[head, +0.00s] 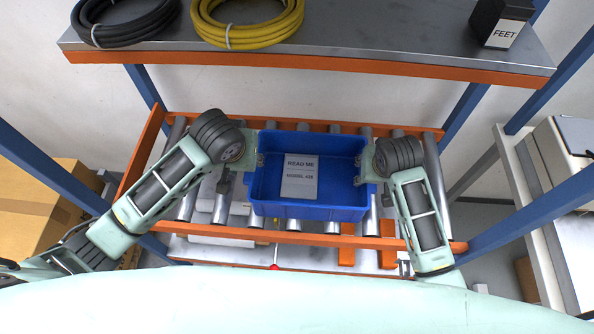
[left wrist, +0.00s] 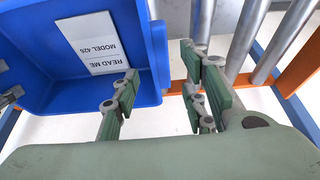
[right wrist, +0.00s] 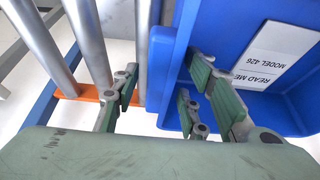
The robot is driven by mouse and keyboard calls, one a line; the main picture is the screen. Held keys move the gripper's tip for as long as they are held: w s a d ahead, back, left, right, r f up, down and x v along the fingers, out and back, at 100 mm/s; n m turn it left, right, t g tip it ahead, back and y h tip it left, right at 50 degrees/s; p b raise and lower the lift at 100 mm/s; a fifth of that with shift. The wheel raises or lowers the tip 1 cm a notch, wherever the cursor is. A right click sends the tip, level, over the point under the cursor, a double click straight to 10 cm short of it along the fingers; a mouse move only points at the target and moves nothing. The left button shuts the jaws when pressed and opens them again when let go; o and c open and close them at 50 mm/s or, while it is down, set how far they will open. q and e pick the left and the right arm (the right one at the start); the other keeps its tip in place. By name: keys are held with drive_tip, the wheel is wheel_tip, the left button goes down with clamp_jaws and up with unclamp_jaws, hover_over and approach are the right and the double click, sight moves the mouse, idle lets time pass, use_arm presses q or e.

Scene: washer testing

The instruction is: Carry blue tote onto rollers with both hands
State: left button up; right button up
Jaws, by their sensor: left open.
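The blue tote (head: 310,213) appears to sit level on the silver rollers (head: 388,210), between my two grippers. A white READ ME sheet (head: 300,176) lies in it. My left gripper (head: 250,160) is at the tote's left side. In the left wrist view its fingers are spread, one on the tote's inner side and the others outside the wall (left wrist: 155,45). My right gripper (head: 368,162) is at the right side. In the right wrist view its fingers are also apart, on both sides of the tote wall (right wrist: 165,65). Contact under the tote is hidden.
An orange rail (head: 310,239) runs along the front of the rollers. A metal shelf (head: 350,35) above holds a black hose (head: 125,28), a yellow hose (head: 250,32) and a FEET box (head: 500,25). Blue posts (head: 540,205) flank the rollers. Cardboard boxes (head: 45,200) stand left.

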drive_tip(key=shift+r, duration=0.2)
use_arm(q)
drive_tip(key=v, duration=0.5)
drive_tip(key=shift+s+r, duration=0.1)
drive_tip(key=shift+r, duration=0.05)
use_arm(e)
drive_tip(key=v, duration=1.1)
drive_tip(key=shift+s+r, duration=0.25)
